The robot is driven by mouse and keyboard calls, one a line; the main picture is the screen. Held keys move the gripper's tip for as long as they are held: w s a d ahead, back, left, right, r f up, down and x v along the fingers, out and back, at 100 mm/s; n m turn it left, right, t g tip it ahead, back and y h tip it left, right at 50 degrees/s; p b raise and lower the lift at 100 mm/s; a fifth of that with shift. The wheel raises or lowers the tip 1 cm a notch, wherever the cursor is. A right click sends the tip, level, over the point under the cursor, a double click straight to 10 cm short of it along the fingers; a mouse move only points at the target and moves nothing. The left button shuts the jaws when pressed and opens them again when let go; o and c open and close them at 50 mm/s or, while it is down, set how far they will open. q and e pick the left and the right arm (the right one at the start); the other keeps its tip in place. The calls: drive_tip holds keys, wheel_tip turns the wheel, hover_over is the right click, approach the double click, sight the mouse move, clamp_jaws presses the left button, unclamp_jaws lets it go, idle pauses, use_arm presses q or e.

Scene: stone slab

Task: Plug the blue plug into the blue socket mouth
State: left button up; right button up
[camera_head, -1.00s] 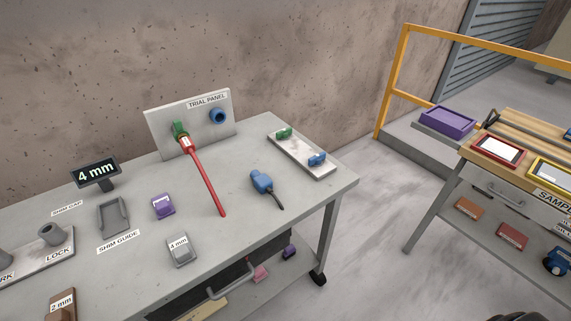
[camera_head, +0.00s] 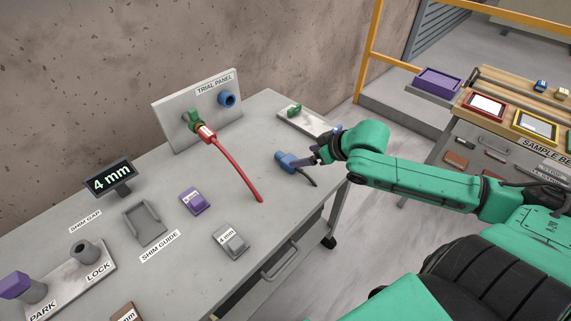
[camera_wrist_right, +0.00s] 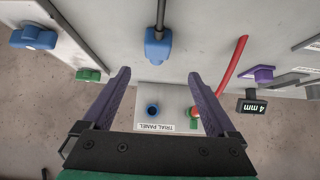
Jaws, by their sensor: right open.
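The blue plug (camera_head: 284,160) lies on the grey table with its dark cable trailing toward the table's right edge. In the wrist view the plug (camera_wrist_right: 157,48) shows just beyond the fingertips, between their lines. My right gripper (camera_head: 309,158) is open and empty, close to the plug; whether it touches it I cannot tell. Its two purple fingers (camera_wrist_right: 158,74) show wide apart in the wrist view. The blue socket mouth (camera_head: 227,99) is on the upright trial panel (camera_head: 170,128), and it also shows in the wrist view (camera_wrist_right: 152,108). It looks empty.
A green plug with a red cable (camera_head: 235,167) is in the panel's green socket, left of the blue one. A pale strip (camera_head: 312,124) with green and blue pieces lies behind my right arm. Shim blocks and a shim guide (camera_head: 145,226) occupy the table's left part.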

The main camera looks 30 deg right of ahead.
sight(289, 159)
drive_tip(key=shift+w+d+f+b, duration=0.1)
drive_tip(key=shift+w+f+b, duration=0.2)
drive_tip(key=shift+w+f, duration=0.35)
drive_tip(key=x, duration=0.4)
drive_tip(key=shift+w, duration=0.1)
drive_tip(key=x, duration=0.5)
drive_tip(key=shift+f+p, duration=0.1)
drive_tip(key=shift+p, duration=0.25)
clamp_jaws()
